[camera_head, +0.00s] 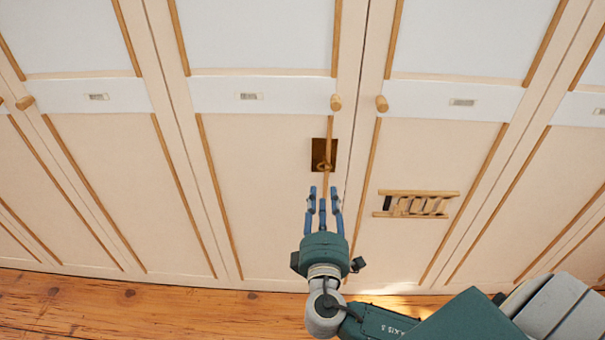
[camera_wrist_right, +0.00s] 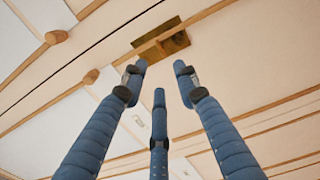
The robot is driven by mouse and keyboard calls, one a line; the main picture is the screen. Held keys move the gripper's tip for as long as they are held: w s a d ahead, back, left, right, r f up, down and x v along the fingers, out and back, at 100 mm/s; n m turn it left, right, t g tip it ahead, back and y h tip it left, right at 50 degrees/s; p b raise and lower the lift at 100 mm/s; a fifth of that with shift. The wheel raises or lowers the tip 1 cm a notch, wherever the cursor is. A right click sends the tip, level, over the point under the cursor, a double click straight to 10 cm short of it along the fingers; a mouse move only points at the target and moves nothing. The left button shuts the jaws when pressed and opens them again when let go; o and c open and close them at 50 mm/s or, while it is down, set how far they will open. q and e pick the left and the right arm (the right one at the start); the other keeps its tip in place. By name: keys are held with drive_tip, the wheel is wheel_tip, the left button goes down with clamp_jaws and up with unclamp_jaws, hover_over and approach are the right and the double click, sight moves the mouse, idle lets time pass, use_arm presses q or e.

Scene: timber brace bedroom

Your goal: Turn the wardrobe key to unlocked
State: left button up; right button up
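The wardrobe (camera_head: 265,190) fills the head view with pale, wood-trimmed doors. A dark brown lock plate (camera_head: 318,147) sits on a door below its round knob. The key (camera_head: 324,166) shows as a small brownish bow shape at the plate's lower part; its exact angle is hard to tell. My right gripper (camera_head: 323,194) is just below the plate in the picture, its blue fingers pointing at it, apart and empty. In the right wrist view the open fingers (camera_wrist_right: 159,75) point up toward the lock plate (camera_wrist_right: 150,48); the key is not clear there. My left gripper is out of view.
Round wooden knobs (camera_head: 336,102) and (camera_head: 381,103) flank the door gap above the plate. A slatted wooden vent-like panel (camera_head: 417,204) is on the door to the right. The wooden floor (camera_head: 150,309) in front of the wardrobe looks clear.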

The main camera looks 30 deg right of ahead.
sight(324, 163)
drive_tip(key=b+x, duration=0.1)
drive_tip(key=x, duration=0.9)
drive_tip(key=shift+d, duration=0.25)
drive_tip(key=shift+c, duration=0.5)
clamp_jaws()
